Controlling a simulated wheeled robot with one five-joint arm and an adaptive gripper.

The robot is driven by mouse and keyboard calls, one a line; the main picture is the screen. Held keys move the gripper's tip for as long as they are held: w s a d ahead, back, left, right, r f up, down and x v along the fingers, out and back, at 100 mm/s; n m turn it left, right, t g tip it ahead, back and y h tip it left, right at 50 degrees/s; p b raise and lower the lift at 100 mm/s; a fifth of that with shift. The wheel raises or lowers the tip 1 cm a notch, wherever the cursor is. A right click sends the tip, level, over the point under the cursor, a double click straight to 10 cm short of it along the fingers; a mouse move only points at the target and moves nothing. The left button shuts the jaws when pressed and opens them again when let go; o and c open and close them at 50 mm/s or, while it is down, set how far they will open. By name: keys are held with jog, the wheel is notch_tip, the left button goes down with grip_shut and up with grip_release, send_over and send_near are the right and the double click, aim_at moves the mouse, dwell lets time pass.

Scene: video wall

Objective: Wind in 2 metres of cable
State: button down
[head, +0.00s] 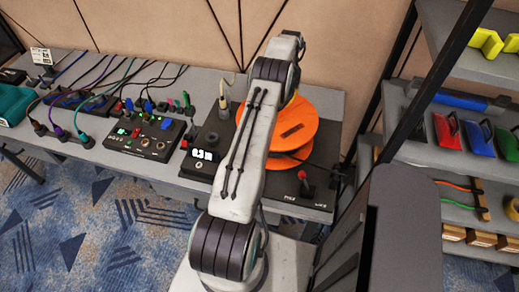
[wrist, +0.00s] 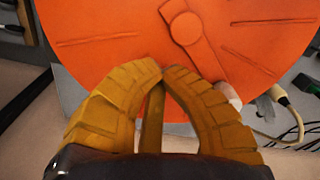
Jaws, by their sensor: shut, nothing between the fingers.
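An orange cable reel (head: 292,128) stands on a black base unit (head: 225,130) on the grey bench. A small display (head: 205,155) on the unit appears to read 0.3 m. A red-topped lever or switch (head: 304,178) sits at the unit's front right. In the wrist view the reel's orange face (wrist: 110,25) fills the top, with a crank arm (wrist: 200,45) on it and a pale knob (wrist: 228,95) at its lower end. My gripper (wrist: 155,75) is shut and empty, its yellow fingertips together in front of the reel face, left of the knob. My arm hides part of the reel in the head view.
A black control box (head: 146,134) with green displays and knobs stands left of the reel unit. Several cables and plugs (head: 90,95) lie further left. Shelves with coloured items (head: 465,130) and a dark upright post stand on the right.

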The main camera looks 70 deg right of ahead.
aim_at(298, 123)
jog(key=shift+s+d+p, duration=0.15)
jog(key=shift+s+d, duration=0.1)
jog(key=shift+s, duration=0.95)
jog(key=shift+s+d+p, duration=0.15)
jog(key=shift+s+d, duration=0.05)
jog(key=shift+s, duration=0.95)
jog(key=a+b, duration=0.1)
jog(key=s+a+b, duration=0.1)
jog(key=b, duration=0.1)
jog(key=shift+s+a+f, duration=0.1)
jog(key=shift+s+a, duration=0.15)
jog(key=shift+a+b, duration=0.4)
jog(key=a+b, duration=0.2)
jog(key=shift+s+a, duration=0.15)
jog(key=shift+a, duration=0.2)
jog(key=c, duration=1.9)
grip_release()
jog(key=shift+r, duration=0.2)
jog(key=o, duration=0.9)
jog(key=shift+d, duration=0.1)
jog(key=shift+o, duration=0.2)
